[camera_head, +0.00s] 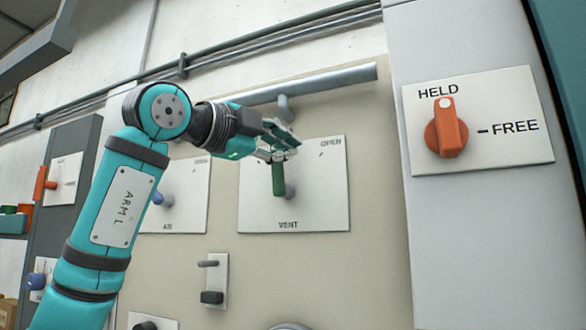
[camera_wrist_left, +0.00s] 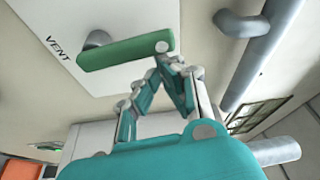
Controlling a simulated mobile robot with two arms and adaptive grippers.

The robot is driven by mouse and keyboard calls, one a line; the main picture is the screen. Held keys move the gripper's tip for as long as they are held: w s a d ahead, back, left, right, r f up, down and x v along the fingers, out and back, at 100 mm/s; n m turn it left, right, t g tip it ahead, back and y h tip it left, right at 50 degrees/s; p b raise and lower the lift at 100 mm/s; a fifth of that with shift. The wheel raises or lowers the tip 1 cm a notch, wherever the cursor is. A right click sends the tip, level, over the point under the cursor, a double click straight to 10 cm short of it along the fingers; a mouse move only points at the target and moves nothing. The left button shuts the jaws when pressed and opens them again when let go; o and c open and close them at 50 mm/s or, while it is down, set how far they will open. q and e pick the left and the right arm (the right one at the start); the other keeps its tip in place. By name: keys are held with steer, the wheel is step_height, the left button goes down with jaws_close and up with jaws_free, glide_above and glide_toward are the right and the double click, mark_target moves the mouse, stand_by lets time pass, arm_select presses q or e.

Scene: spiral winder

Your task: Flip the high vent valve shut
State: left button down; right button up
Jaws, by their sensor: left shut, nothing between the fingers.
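The vent valve has a green lever handle (camera_head: 278,179) on a white plate (camera_head: 322,205) marked VENT at the bottom and OPEN at the top right. The handle stands upright, with its grey stem behind its lower end. My left gripper (camera_head: 279,150) is shut and empty at the handle's upper end. In the left wrist view the closed fingertips (camera_wrist_left: 172,68) are close beside the free end of the green handle (camera_wrist_left: 125,53). I cannot tell whether they touch it. The gripper covers part of the plate's upper left. My right gripper is not in view.
A grey horizontal pipe rail (camera_head: 325,81) runs just above the vent plate. An orange HELD/FREE knob (camera_head: 446,130) is on the right panel, pointing to HELD. A blue-handled valve plate (camera_head: 190,212) stands left, partly behind my arm. A small grey fitting (camera_head: 213,297) is below.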

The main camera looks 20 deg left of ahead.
arm_select(q)
steer(key=shift+w+a+n+t+b, duration=0.1)
steer(key=shift+a+n+t+b, duration=0.7)
steer(key=shift+a+n+b, duration=1.65)
steer(key=shift+d, duration=0.1)
